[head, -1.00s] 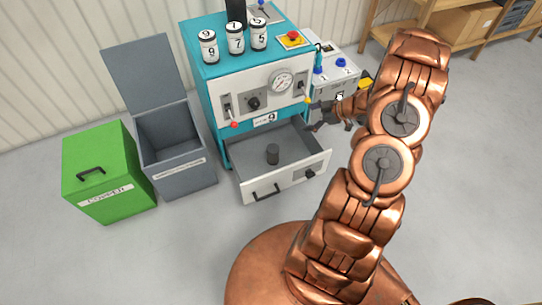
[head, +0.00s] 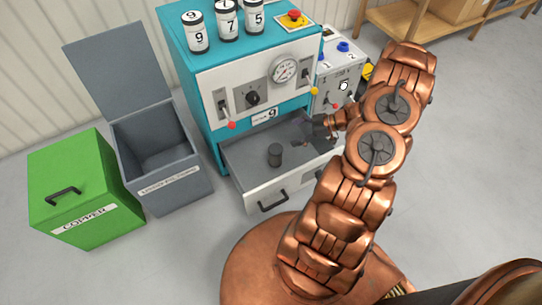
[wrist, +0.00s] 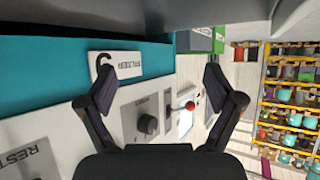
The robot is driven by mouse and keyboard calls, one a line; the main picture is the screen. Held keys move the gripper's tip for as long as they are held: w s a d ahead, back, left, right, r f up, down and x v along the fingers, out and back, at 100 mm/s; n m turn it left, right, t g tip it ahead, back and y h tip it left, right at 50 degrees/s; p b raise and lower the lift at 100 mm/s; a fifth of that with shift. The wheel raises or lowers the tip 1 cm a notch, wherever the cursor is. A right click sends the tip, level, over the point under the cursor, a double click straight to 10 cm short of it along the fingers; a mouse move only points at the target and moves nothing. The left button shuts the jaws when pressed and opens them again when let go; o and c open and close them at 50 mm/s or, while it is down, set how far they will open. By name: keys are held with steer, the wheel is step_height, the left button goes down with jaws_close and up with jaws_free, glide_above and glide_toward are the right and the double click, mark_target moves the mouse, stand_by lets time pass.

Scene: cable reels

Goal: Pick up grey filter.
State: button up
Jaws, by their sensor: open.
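The grey filter (head: 275,154) is a small dark grey cylinder standing upright inside the open drawer (head: 291,189) of the teal machine. My gripper (head: 322,127) is over the right side of the drawer, to the right of the filter and apart from it. In the wrist view my gripper (wrist: 160,88) has its two dark fingers spread wide with nothing between them. The filter does not show in the wrist view, where the machine's front panel with a knob (wrist: 148,124) and a red-tipped lever (wrist: 190,106) appears.
The teal machine (head: 213,114) carries several numbered canisters (head: 227,20) on top. A grey control box (head: 338,85) stands to its right. An open grey bin (head: 165,186) and a green copper bin (head: 87,197) stand to the left. Floor in front is clear.

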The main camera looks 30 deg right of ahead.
steer(key=f, duration=0.2)
steer(key=b, duration=0.3)
glide_toward(277, 149)
steer(key=x, duration=0.4)
steer(key=shift+d+f, duration=0.15)
steer(key=shift+f, duration=0.05)
steer(key=shift+w+a+f, duration=0.15)
steer(key=shift+w+a, duration=0.2)
steer(key=shift+a, duration=0.05)
steer(key=shift+b+x, duration=0.7)
steer(key=shift+x, duration=2.15)
steer(key=shift+c, duration=0.3)
steer(key=c, duration=1.3)
